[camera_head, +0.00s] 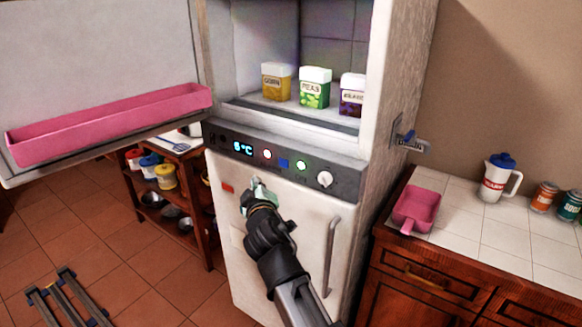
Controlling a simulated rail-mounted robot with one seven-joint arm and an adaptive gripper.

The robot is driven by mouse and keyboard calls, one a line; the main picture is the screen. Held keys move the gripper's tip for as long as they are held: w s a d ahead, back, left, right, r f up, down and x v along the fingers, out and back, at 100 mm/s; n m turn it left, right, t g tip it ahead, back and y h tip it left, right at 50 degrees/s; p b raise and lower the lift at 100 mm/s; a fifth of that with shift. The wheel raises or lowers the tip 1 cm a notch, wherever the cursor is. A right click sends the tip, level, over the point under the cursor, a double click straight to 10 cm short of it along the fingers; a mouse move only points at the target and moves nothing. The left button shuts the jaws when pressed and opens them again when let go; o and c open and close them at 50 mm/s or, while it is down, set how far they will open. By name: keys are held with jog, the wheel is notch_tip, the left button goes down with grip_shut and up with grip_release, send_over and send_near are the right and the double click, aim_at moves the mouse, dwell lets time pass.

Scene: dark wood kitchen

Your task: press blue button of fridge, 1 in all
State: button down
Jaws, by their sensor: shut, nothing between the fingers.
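The fridge (272,225) stands in the middle of the view, with its upper door (98,65) swung open to the left. A dark control panel (225,140) runs across it below the open compartment. My gripper (256,182) is shut and empty, in front of the lower door, below and left of the blue button in the picture. It looks apart from the panel, but the exact depth gap is unclear.
A round white knob (324,179) sits right of the green light. The lower door has a long handle (331,255). A pink tray (108,122) hangs on the open door. A tiled counter (475,225) with a pink scoop (416,209) is right; a wooden shelf (186,185) is left.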

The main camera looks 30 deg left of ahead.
aim_at(284, 163)
jog(key=shift+a, duration=0.1)
jog(key=shift+w, duration=0.15)
jog(key=shift+w+p, duration=3.2)
jog(key=shift+w, duration=1.05)
jog(key=shift+w, duration=0.2)
jog(key=shift+w, duration=0.25)
